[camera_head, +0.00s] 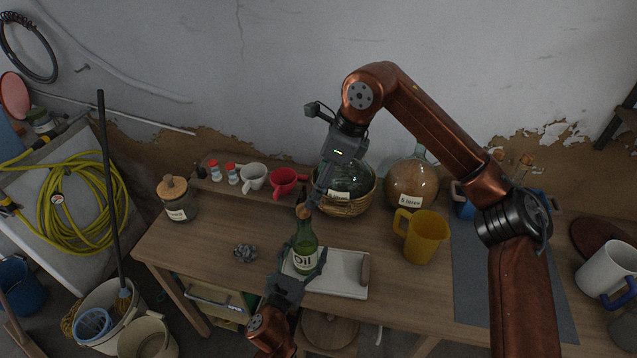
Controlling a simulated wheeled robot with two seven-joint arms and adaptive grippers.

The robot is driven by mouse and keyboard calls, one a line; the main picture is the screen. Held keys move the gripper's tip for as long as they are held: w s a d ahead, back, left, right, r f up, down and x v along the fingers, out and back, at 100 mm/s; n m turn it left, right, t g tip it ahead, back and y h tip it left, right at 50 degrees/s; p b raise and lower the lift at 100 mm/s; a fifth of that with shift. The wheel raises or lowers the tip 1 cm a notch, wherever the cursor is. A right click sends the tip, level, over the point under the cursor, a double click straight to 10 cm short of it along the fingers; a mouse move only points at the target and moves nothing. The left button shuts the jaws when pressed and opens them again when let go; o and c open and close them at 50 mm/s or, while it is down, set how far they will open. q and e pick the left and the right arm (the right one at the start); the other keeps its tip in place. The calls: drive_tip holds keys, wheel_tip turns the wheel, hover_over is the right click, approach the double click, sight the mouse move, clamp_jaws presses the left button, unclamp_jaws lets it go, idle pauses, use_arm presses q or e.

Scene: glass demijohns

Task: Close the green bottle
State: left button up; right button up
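The green bottle (304,243) with a white "Oil" label stands upright near the white tray in the middle of the table. My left gripper (303,264) reaches in from below, with its fingers on both sides of the bottle's lower body. A brown cork (303,212) shows right at the top of the bottle's neck. My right gripper (310,204) comes down from above with its fingertips at the cork and appears shut on it. I cannot tell whether the cork sits in the mouth or just above it.
A yellow jug (424,240), a wicker-based demijohn (352,205) and a "5 litres" demijohn (408,184) stand to the right. Red (284,182) and white (253,176) mugs are behind. The table's left part is mostly clear.

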use_arm(q)
drive_tip(key=shift+o, duration=0.5)
drive_tip(key=v, duration=1.2)
